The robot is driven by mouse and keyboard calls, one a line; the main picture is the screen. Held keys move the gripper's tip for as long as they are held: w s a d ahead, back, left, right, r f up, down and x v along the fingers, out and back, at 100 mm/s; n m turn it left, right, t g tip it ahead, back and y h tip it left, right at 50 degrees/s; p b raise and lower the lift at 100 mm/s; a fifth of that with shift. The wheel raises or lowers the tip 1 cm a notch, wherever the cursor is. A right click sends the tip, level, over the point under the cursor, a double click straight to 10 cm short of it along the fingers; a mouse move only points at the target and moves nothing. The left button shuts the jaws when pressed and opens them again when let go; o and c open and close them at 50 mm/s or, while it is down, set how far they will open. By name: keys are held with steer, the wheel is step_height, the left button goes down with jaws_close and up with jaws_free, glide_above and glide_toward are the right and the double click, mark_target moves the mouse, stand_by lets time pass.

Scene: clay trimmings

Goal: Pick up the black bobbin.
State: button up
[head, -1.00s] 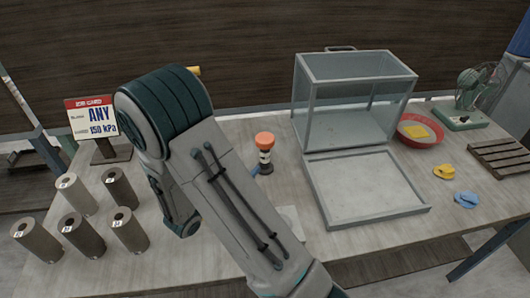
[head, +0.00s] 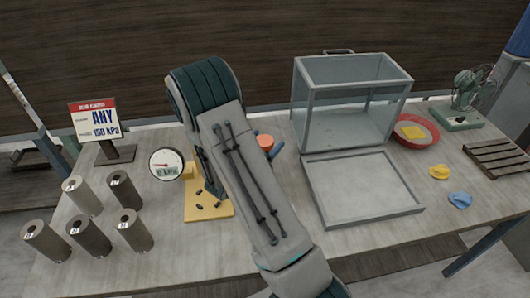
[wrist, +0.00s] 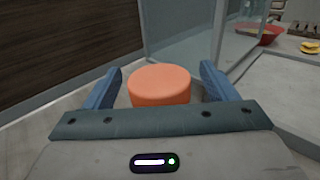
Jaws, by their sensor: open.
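No thing is plainly a black bobbin now. A round orange-topped object (wrist: 160,88) stands between the two blue fingers of my gripper (wrist: 160,72) in the wrist view. My gripper is open, with a finger on each side of the orange top; I cannot tell whether they touch it. In the head view the orange top (head: 265,142) shows just past my arm, which hides its lower part. A blue fingertip shows beside it. The earlier head view showed a dark and white body under the orange top.
Several grey-brown cylinders (head: 88,237) stand at left near a sign (head: 97,122). A gauge reading 0 kPa (head: 166,164) stands by a yellow base (head: 218,209) with dark bits. A clear case (head: 345,130), a tray (head: 362,213) and a red bowl (head: 430,137) are right.

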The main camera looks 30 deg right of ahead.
steer(key=c, duration=1.5)
steer(key=shift+r, duration=0.15)
